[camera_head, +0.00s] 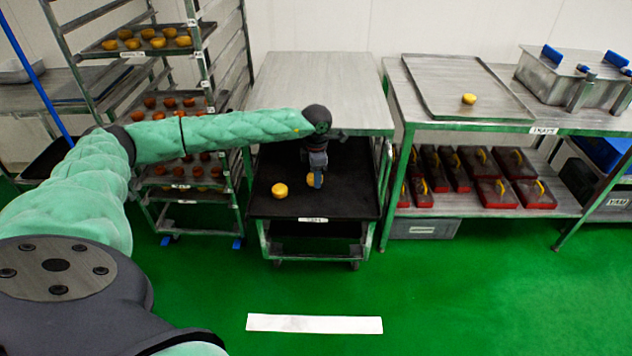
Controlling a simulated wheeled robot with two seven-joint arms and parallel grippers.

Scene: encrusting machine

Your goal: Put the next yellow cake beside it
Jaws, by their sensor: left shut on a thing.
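My left gripper (317,180) reaches in from the left and points down over the black tray (350,200) on the cart. It is shut on a yellow cake (310,180), which is partly hidden behind the fingers. The held cake is at or just above the tray surface; I cannot tell if it touches. Another yellow cake (279,190) sits on the tray to the left of the held one, with a small gap between. My right gripper is not in view.
A lone yellow cake (469,98) lies on a metal tray (440,75) on the right table. A rack (200,110) with trays of yellow and reddish cakes stands left of the cart. The tray's right part is clear.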

